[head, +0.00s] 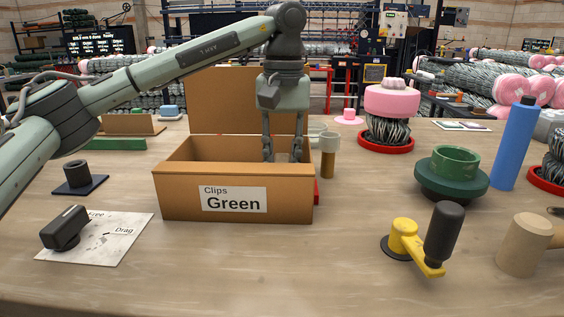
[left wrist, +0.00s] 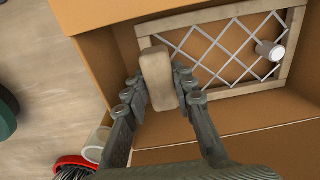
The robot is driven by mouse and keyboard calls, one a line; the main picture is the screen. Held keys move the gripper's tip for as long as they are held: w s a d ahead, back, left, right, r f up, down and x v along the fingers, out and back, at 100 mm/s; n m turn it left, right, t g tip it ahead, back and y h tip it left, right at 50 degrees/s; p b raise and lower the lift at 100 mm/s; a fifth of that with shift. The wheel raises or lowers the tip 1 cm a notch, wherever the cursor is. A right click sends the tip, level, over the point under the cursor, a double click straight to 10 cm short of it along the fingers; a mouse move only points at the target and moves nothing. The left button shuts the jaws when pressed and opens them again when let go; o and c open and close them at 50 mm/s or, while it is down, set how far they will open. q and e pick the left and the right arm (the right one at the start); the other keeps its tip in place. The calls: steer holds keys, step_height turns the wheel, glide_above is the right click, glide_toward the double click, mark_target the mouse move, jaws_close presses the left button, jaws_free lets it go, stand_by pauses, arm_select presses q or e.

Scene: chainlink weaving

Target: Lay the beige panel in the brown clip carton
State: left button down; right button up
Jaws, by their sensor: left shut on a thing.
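The brown clip carton (head: 175,194), labelled "Clips Green", stands open on the table with its lid raised at the back. My left gripper (head: 284,157) reaches down into its right part; the front wall does not hide all of the fingers. In the left wrist view, the gripper (left wrist: 158,87) is shut on a beige rounded block (left wrist: 157,76). The block is at the left end of the beige panel (left wrist: 203,17), a frame with a crossed wire lattice inside the carton walls. I cannot tell whether the panel touches the floor. My right gripper is not in view.
A brown-and-cream cylinder (head: 328,158) stands close to the carton's right side. A yellow crank (head: 405,240), green pot (head: 452,178) and blue cylinder (head: 513,146) are further right.

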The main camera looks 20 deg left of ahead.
arm_select(q)
steer(key=shift+f, duration=0.45)
steer(key=c, duration=1.2)
jaws_free()
steer(key=shift+r, duration=0.1)
step_height(320, 180, up, 12)
steer(key=shift+f, duration=0.1)
